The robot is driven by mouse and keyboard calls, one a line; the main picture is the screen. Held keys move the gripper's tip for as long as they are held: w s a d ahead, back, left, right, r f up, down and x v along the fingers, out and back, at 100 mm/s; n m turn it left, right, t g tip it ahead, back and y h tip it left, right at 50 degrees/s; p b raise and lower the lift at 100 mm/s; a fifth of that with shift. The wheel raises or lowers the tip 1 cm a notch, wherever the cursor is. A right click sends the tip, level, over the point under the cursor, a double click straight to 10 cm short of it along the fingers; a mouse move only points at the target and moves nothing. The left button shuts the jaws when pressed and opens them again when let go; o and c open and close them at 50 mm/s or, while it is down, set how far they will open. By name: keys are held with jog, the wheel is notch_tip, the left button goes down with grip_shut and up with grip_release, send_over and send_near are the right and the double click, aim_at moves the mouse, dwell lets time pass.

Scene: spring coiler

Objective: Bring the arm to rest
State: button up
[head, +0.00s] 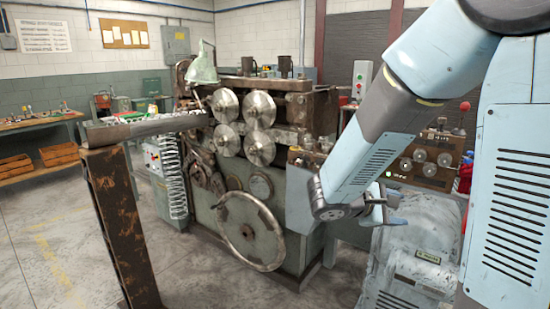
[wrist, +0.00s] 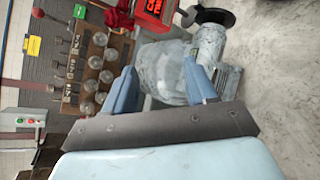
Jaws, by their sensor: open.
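My arm reaches in from the right side of the head view and bends downward, with its pale blue and grey links in front of the machine's right side. My gripper (head: 384,203) hangs at the lower end of the arm, right of the large handwheel. In the wrist view my gripper (wrist: 163,80) shows two blue fingers spread apart with nothing between them. Behind the gap is a pale grey motor-like housing (wrist: 165,70), apart from the fingers as far as I can tell.
The spring coiler (head: 240,180) with its rollers and handwheel (head: 250,232) stands in the middle. A rusty post (head: 120,225) with a trough (head: 150,128) stands left, a coiled spring (head: 172,175) hanging beside it. The left floor is open.

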jog(key=s+a+r+m+g+y, duration=0.15)
jog(key=s+r+m+y, duration=0.25)
jog(key=s+m+y, duration=0.75)
jog(key=s+a+r+t+y, duration=0.2)
jog(key=s+a+r, duration=0.2)
jog(key=r, duration=0.1)
jog(key=shift+s+r+t, duration=0.15)
jog(key=shift+t, duration=0.2)
jog(key=shift+a, duration=0.1)
